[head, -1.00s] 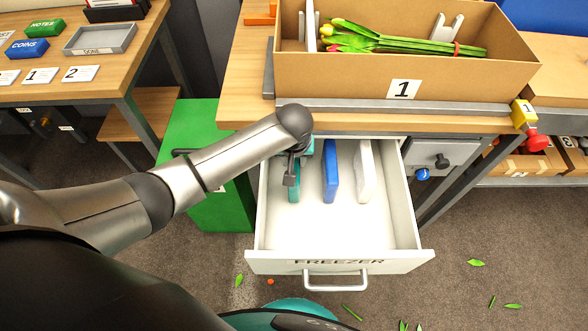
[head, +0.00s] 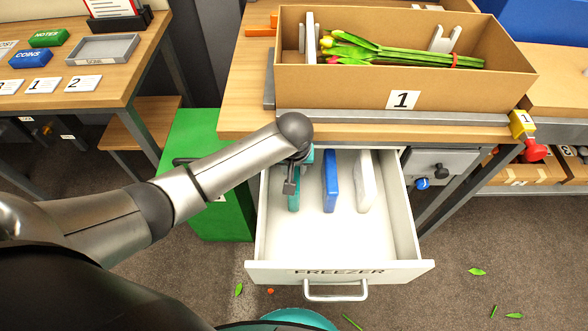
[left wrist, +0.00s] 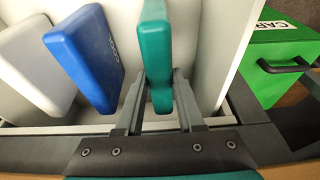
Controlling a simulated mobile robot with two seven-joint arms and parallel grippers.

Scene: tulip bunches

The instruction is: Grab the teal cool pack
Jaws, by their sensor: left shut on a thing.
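The teal cool pack (head: 294,197) stands on edge in the open freezer drawer (head: 325,238), at its left side. In the left wrist view the teal cool pack (left wrist: 156,45) stands between the two fingers of my left gripper (left wrist: 161,90). My left gripper (head: 292,180) is shut on it from above, and the wrist hides part of the pack in the head view. A blue pack (head: 331,182) and a white pack (head: 364,181) stand to its right in the drawer. My right gripper is not in view.
A cardboard box (head: 350,92) marked 1 holds tulips on the table above the drawer. A green box (head: 195,165) stands left of the drawer. The drawer's front half is clear. A side table (head: 110,75) is at the left.

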